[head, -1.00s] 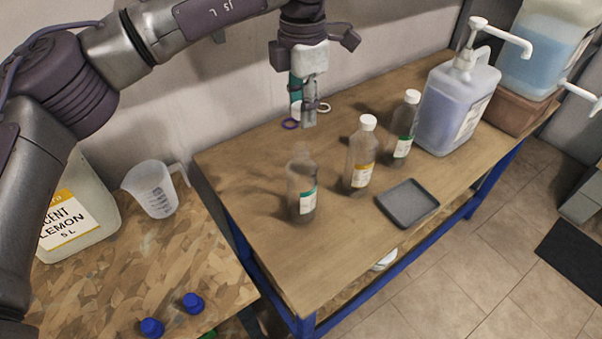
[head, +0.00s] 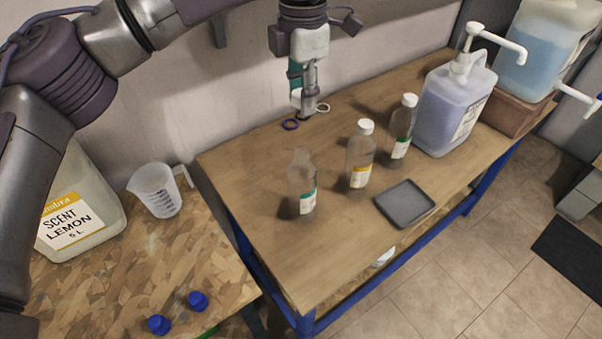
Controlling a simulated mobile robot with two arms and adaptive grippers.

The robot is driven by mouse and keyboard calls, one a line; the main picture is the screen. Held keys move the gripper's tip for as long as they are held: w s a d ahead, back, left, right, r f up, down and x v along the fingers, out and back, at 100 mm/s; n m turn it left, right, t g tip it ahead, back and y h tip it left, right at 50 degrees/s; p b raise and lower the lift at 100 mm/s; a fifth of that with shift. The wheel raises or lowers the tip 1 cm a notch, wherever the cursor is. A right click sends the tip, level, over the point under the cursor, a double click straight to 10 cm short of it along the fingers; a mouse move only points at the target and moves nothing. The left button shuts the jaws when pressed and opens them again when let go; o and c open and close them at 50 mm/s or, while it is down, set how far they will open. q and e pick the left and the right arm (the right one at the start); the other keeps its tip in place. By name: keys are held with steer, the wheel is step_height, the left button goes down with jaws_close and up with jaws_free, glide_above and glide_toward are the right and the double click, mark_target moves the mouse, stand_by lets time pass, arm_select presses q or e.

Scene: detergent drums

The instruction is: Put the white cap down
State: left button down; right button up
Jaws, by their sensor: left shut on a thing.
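My left gripper (head: 303,99) points down above the far left part of the wooden table (head: 262,257), close to the wall. It is shut on the white cap (head: 296,94), which shows only partly between the fingers. A clear bottle with a teal label (head: 302,190) stands open, without a cap, in front of the gripper. A bottle with a yellow label (head: 359,157) and one with a green label (head: 403,128) stand upright to its right, both with white caps on. My right gripper is not in view.
A jug (head: 157,191) and blue caps (head: 198,300) are on the left bench.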

arm_select(q)
steer(key=shift+r+p, duration=0.4)
steer(key=shift+r, duration=0.45)
steer(key=shift+f, duration=0.1)
steer(key=shift+a+f, duration=0.15)
steer(key=s+a+f+m, duration=0.4)
steer(key=a+f+m, duration=0.6)
steer(key=s+a+f+m, duration=0.8)
steer(key=s+a+m, duration=0.1)
steer(key=s+m, duration=0.3)
steer(key=shift+m, duration=0.6)
